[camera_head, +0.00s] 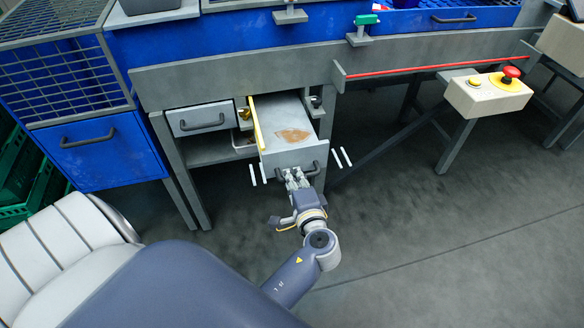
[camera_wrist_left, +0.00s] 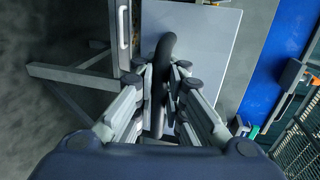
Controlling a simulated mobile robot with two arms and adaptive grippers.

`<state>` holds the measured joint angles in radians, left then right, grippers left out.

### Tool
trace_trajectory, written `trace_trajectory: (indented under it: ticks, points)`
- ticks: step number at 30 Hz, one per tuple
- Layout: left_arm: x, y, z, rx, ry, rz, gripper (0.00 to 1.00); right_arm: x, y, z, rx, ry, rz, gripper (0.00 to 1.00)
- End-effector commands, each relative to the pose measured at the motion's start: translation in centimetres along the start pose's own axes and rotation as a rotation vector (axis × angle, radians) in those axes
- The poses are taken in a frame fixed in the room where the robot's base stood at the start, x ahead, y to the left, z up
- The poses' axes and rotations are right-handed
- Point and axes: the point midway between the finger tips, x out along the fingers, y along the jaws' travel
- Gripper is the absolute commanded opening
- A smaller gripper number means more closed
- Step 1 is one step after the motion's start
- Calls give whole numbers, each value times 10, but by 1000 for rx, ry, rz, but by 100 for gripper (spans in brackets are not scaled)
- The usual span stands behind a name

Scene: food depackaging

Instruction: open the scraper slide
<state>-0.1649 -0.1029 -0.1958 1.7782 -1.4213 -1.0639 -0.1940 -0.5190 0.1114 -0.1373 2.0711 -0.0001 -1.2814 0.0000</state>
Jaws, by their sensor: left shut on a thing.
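The scraper slide (camera_head: 288,157) is a grey drawer-like box under the machine's frame, sticking out toward me. A brown patch (camera_head: 293,135) lies on its inside surface, and a yellow strip (camera_head: 257,124) runs along its left edge. Its dark handle (camera_head: 311,171) is on the front face. My left gripper (camera_head: 296,177) is at this handle, with its fingers shut around it. In the left wrist view the dark handle (camera_wrist_left: 165,50) stands between the fingers (camera_wrist_left: 170,78), with the pale front panel (camera_wrist_left: 213,58) behind. My right gripper is not in view.
A smaller grey drawer (camera_head: 200,118) is shut, left of the slide. A blue drawer (camera_head: 100,150) with a wire mesh top stands further left. A control box (camera_head: 472,101) with a red button is at the right. The floor (camera_head: 430,225) in front is clear.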

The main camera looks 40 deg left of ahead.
Motion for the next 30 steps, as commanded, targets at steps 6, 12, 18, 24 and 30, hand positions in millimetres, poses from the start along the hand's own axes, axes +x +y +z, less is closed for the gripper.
trace_trajectory:
  ticks: [6, 12, 18, 24, 30]
  points:
    - [-6, -2, 0, -1, -1, -6, 0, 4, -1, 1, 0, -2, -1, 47]
    - [-7, -2, 0, -2, 0, -6, 0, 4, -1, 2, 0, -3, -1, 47]
    - [-7, -2, 0, -2, 0, -7, 17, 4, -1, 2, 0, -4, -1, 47]
    - [-7, -1, 0, -1, 0, -5, 31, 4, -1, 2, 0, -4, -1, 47]
    - [-7, 0, 0, -1, 0, -4, 31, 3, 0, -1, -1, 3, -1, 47]
